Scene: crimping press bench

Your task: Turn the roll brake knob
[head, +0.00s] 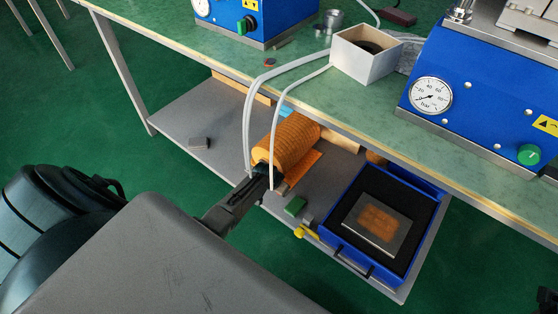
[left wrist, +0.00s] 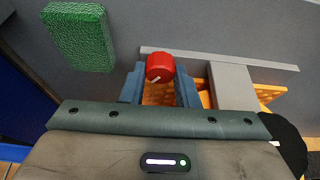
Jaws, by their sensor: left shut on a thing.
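The red roll brake knob (left wrist: 160,66) with a short white mark shows in the left wrist view. It sits between the two blue-grey fingers of my left gripper (left wrist: 160,86), which is shut on it. In the head view my left gripper (head: 264,174) reaches to the near end of the orange roll (head: 288,140) on the lower shelf. The knob is hidden there by the gripper. I cannot make out my right gripper.
Pale hoses (head: 247,125) hang from the bench (head: 200,50) close to my left gripper. A green block (head: 295,206), a yellow valve handle (head: 312,232) and a blue tray (head: 337,244) lie right of it on the grey shelf (head: 180,120). The shelf's left part is mostly clear.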

